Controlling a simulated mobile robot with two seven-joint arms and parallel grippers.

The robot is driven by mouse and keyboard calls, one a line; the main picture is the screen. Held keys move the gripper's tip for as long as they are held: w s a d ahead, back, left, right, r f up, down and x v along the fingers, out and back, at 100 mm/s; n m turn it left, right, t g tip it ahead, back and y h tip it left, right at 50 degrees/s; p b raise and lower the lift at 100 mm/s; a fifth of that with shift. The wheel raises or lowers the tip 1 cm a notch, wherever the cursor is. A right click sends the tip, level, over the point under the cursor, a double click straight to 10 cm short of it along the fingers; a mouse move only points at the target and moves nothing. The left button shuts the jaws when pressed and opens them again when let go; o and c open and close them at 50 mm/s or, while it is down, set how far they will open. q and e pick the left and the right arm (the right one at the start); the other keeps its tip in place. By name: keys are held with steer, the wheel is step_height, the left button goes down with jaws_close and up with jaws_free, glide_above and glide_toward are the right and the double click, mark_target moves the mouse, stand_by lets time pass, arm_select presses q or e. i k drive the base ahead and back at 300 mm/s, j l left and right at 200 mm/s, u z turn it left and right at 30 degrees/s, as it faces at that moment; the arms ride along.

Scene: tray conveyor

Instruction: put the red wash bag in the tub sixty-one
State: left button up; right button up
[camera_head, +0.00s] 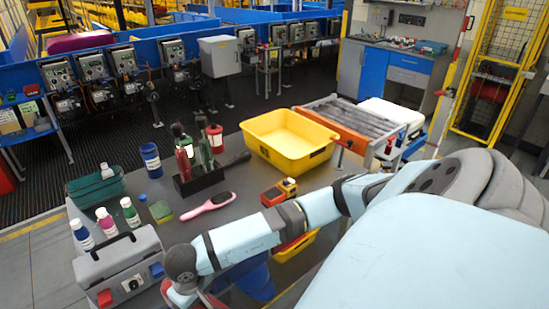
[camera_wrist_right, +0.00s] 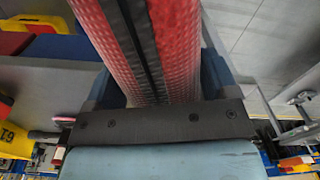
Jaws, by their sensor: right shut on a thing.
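The red wash bag (camera_wrist_right: 175,40), quilted with a dark zip strip, fills the middle of the right wrist view. My right gripper (camera_wrist_right: 150,75) is shut on it, and the bag stretches past the top edge of that view. A yellow tub with the marking 61 (camera_wrist_right: 12,138) shows at the left edge of the wrist view. In the head view a large empty yellow tub (camera_head: 262,138) stands at the table's far edge; its dark label is too small to read. My right arm crosses the front of the table. My left gripper is not in view.
The table holds a grey toolbox (camera_head: 118,265), a pink brush (camera_head: 208,204), a dark bottle caddy (camera_head: 200,180), a blue cup (camera_head: 151,160), a green basket (camera_head: 92,188) and a toy vehicle (camera_head: 279,191). A roller conveyor (camera_head: 345,118) stands behind right.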

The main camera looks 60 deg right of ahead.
mark_target(291, 152)
steer(key=k+l+u, duration=0.1)
steer(key=l, duration=0.25)
steer(key=k+l, duration=0.1)
steer(key=l, duration=0.25)
steer(key=k+l+u, duration=0.15)
steer(key=l, duration=0.2)
steer(key=l+u, duration=0.1)
steer(key=l, duration=0.25)
steer(key=k+l, duration=0.2)
steer(key=l, duration=0.15)
steer(key=k+l, duration=0.15)
steer(key=l, duration=0.2)
steer(key=k+l, duration=0.1)
steer(key=l, duration=0.25)
steer(key=k+l, duration=0.15)
steer(key=l, duration=0.15)
steer(key=k+l+u, duration=0.1)
steer(key=l, duration=0.25)
steer(key=k+l, duration=0.15)
steer(key=l, duration=0.2)
